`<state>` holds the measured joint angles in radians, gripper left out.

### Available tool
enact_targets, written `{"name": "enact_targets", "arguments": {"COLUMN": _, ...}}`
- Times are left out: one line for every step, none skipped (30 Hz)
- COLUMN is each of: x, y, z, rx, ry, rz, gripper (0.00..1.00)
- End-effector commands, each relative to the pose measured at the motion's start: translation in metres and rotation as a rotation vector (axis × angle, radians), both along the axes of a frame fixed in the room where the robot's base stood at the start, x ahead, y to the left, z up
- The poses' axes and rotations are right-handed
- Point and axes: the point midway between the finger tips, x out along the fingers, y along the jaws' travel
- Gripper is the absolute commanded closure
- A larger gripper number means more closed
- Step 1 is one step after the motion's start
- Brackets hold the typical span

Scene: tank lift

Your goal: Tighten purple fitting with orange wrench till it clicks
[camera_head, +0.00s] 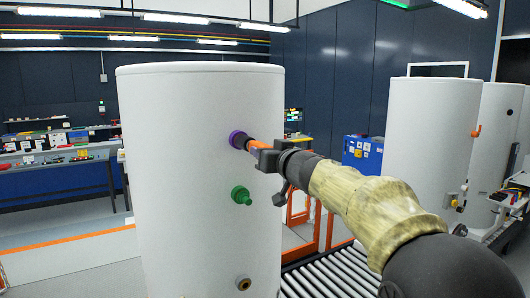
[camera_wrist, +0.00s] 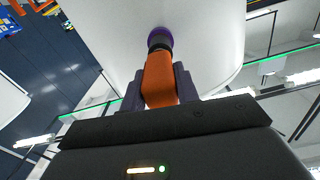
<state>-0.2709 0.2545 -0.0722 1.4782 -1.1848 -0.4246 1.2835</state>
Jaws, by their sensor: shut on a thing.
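A large white tank (camera_head: 185,190) stands in front of me. The purple fitting (camera_head: 237,139) is on its upper side, above a green fitting (camera_head: 241,195). My gripper (camera_head: 268,157) is shut on the orange wrench (camera_head: 258,146), whose dark tip points at the purple fitting and appears to meet it. In the wrist view the orange wrench (camera_wrist: 159,78) sits between my two dark fingers (camera_wrist: 161,88), and its dark end reaches the purple fitting (camera_wrist: 160,34). I cannot tell how fully the tip is seated, as the wrench hides the contact.
A brass port (camera_head: 243,284) sits low on the tank. A roller conveyor (camera_head: 335,275) and an orange frame (camera_head: 300,207) are behind my arm. More white tanks (camera_head: 428,135) stand at the right. Workbenches with small items (camera_head: 60,160) line the left wall.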

Motion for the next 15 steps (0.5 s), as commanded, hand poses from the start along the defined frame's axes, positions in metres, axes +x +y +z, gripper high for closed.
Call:
{"name": "enact_targets", "arguments": {"x": -0.0003, "y": 0.0, "z": 0.0012, "rx": 0.043, "ry": 0.027, "rz": 0.001, "gripper": 1.0}}
{"name": "enact_targets", "arguments": {"x": -0.0003, "y": -0.0001, "z": 0.0012, "rx": 0.07, "ry": 0.045, "rz": 0.001, "gripper": 1.0}}
{"name": "enact_targets", "arguments": {"x": -0.0003, "y": -0.0001, "z": 0.0012, "rx": 0.107, "ry": 0.069, "rz": 0.001, "gripper": 1.0}}
{"name": "enact_targets", "arguments": {"x": -0.0004, "y": 0.0001, "z": 0.0012, "rx": 0.134, "ry": 0.088, "rz": 0.001, "gripper": 1.0}}
{"name": "enact_targets", "arguments": {"x": -0.0004, "y": 0.0002, "z": 0.0012, "rx": 0.16, "ry": 0.105, "rz": 0.001, "gripper": 1.0}}
{"name": "enact_targets", "arguments": {"x": -0.0005, "y": 0.0004, "z": 0.0012, "rx": 0.196, "ry": 0.13, "rz": 0.001, "gripper": 1.0}}
{"name": "enact_targets", "arguments": {"x": -0.0005, "y": 0.0005, "z": 0.0012, "rx": 0.223, "ry": 0.148, "rz": 0.001, "gripper": 1.0}}
{"name": "enact_targets", "arguments": {"x": -0.0003, "y": 0.0003, "z": 0.0012, "rx": 0.251, "ry": 0.166, "rz": 0.001, "gripper": 1.0}}
{"name": "enact_targets", "arguments": {"x": -0.0003, "y": 0.0003, "z": 0.001, "rx": 0.286, "ry": 0.19, "rz": 0.0, "gripper": 1.0}}
{"name": "enact_targets", "arguments": {"x": -0.0004, "y": 0.0007, "z": 0.001, "rx": 0.313, "ry": 0.208, "rz": 0.001, "gripper": 1.0}}
{"name": "enact_targets", "arguments": {"x": -0.0005, "y": 0.0009, "z": 0.001, "rx": 0.34, "ry": 0.228, "rz": 0.001, "gripper": 1.0}}
{"name": "enact_targets", "arguments": {"x": -0.0003, "y": 0.0004, "z": 0.0009, "rx": 0.376, "ry": 0.251, "rz": 0.0, "gripper": 1.0}}
{"name": "enact_targets", "arguments": {"x": -0.0003, "y": 0.0004, "z": 0.0009, "rx": 0.403, "ry": 0.269, "rz": 0.0, "gripper": 1.0}}
{"name": "enact_targets", "arguments": {"x": -0.0005, "y": 0.001, "z": 0.0009, "rx": 0.43, "ry": 0.288, "rz": 0.001, "gripper": 1.0}}
{"name": "enact_targets", "arguments": {"x": -0.0005, "y": 0.0011, "z": 0.0008, "rx": 0.467, "ry": 0.313, "rz": 0.001, "gripper": 1.0}}
